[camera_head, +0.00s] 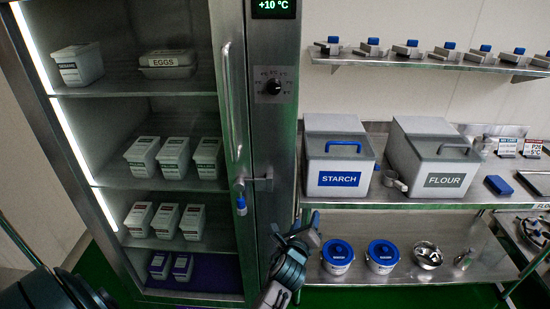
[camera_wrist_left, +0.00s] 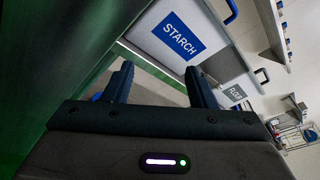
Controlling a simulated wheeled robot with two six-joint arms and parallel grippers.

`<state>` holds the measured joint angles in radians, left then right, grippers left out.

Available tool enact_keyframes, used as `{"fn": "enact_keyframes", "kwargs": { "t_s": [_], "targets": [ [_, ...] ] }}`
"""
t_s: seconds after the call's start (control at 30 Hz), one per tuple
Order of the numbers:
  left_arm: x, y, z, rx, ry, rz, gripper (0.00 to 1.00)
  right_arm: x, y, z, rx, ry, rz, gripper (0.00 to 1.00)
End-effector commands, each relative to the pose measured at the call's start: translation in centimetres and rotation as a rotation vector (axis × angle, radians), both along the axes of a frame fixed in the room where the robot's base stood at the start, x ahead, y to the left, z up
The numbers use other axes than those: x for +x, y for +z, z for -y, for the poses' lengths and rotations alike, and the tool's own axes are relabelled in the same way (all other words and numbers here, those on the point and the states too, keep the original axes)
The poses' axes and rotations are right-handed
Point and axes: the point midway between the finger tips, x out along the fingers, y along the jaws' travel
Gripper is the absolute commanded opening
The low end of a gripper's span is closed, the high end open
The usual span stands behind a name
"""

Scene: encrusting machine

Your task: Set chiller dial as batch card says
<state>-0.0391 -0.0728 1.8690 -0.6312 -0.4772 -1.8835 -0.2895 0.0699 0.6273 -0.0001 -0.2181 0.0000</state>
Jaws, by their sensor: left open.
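The chiller dial (camera_head: 273,87) is a black knob on a steel plate on the chiller front, right of the door handle. Marks around it are too small to read. The display (camera_head: 274,6) above shows +10 °C in green. Small cards stand on the shelf at the right; one card (camera_head: 532,148) seems to read "P24" and "5°C", but the print is small. My left gripper (camera_head: 299,229) is below the dial and apart from it, near the chiller's right edge. In the left wrist view its fingers (camera_wrist_left: 159,80) are spread, with nothing between them. My right gripper is out of view.
The chiller's long door handle (camera_head: 231,102) and a latch (camera_head: 258,181) with a blue tag stand out near the dial. Right of it, the starch bin (camera_head: 338,160) and flour bin (camera_head: 433,160) stand on a steel shelf. Blue-lidded tubs (camera_head: 337,256) sit below.

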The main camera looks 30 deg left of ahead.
Motion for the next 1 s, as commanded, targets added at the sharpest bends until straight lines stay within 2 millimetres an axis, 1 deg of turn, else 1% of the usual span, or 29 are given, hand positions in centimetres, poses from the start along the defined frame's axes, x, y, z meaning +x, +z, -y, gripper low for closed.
{"fn": "enact_keyframes", "kwargs": {
  "t_s": [0.03,0.07,0.1,0.17,0.2,0.3,0.4,0.5,0.57,0.77,1.0],
  "targets": [
    [-0.2,6.6,-0.4,0.136,0.017,0.065,0.51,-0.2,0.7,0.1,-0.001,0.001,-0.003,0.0],
    [-0.6,9.8,-0.8,0.223,0.034,0.092,0.51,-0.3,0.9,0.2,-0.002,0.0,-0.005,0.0],
    [-1.4,13.9,-1.3,0.334,0.063,0.123,0.51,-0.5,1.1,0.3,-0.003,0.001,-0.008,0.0],
    [-2.9,19.2,-2.0,0.48,0.117,0.158,0.51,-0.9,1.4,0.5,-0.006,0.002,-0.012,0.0],
    [-4.1,22.2,-2.4,0.564,0.155,0.173,0.51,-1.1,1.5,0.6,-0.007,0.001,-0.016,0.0],
    [-7.0,27.8,-3.4,0.725,0.248,0.193,0.51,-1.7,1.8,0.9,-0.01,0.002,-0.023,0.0],
    [-9.0,31.0,-4.1,0.82,0.312,0.196,0.51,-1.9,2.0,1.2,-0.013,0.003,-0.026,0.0],
    [-10.0,32.4,-4.4,0.864,0.345,0.193,0.51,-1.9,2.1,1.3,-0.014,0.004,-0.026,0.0],
    [-9.9,32.8,-4.6,0.875,0.351,0.192,0.51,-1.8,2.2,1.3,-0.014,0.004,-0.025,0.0],
    [-8.1,33.8,-5.7,0.88,0.351,0.192,0.51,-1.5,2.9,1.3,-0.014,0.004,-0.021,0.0],
    [-4.6,35.6,-7.8,0.878,0.35,0.191,0.51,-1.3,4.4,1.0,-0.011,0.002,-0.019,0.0]
  ]
}}
